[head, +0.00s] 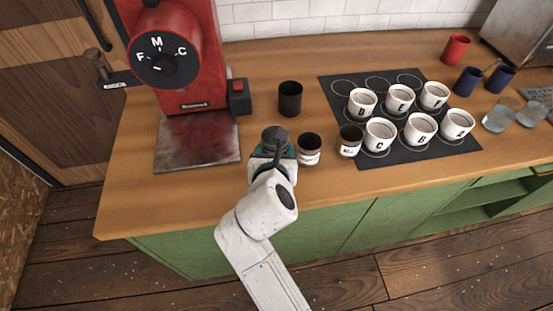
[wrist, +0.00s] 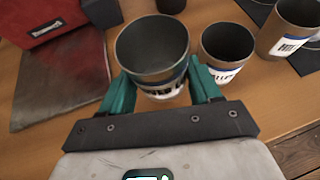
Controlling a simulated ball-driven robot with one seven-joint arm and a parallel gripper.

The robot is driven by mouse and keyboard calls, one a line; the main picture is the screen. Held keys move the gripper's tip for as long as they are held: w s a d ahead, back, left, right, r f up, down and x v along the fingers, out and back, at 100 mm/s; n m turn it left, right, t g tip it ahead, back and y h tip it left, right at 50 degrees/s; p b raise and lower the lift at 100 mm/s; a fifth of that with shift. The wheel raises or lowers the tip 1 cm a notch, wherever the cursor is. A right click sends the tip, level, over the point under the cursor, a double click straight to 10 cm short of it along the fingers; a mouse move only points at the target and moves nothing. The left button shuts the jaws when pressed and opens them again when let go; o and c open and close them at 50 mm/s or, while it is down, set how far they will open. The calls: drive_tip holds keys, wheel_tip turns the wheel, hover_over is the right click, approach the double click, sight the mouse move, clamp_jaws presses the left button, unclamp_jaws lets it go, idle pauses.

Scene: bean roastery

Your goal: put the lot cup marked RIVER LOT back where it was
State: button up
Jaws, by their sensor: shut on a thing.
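My gripper (wrist: 162,84) is shut on a dark grey cup (wrist: 152,48) with a white and blue label band. Its green fingers press on either side of the cup. The label is partly hidden and too foreshortened for me to read. In the head view the held cup (head: 274,135) is seen at the end of my arm, near the front of the counter. Whether it touches the counter is unclear. A similar labelled cup, apparently VALLEY (wrist: 227,45), stands close to its right. A cup marked HILL (head: 350,141) stands further right, beside the dark mat.
A dark mat (head: 468,146) carries white cups lettered A to F and has empty rings along its back. A plain black cup (head: 290,98) stands behind my gripper. The red grinder (head: 190,60) and its metal plate (head: 197,145) are left.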

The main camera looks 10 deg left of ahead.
drive_tip(key=shift+w+d+f, duration=0.1)
drive_tip(key=shift+w+f, duration=0.3)
drive_tip(key=shift+f, duration=0.1)
drive_tip(key=shift+w+f, duration=0.15)
drive_tip(key=shift+f, duration=1.55)
drive_tip(key=shift+f, duration=0.15)
drive_tip(key=o, duration=1.1)
drive_tip(key=shift+c, duration=0.2)
drive_tip(key=shift+s+r, duration=0.2)
drive_tip(key=shift+r, duration=0.05)
drive_tip(key=v, duration=1.1)
drive_tip(key=shift+s+d+r, duration=0.1)
drive_tip(key=shift+s+r, duration=0.05)
drive_tip(key=shift+s, duration=0.1)
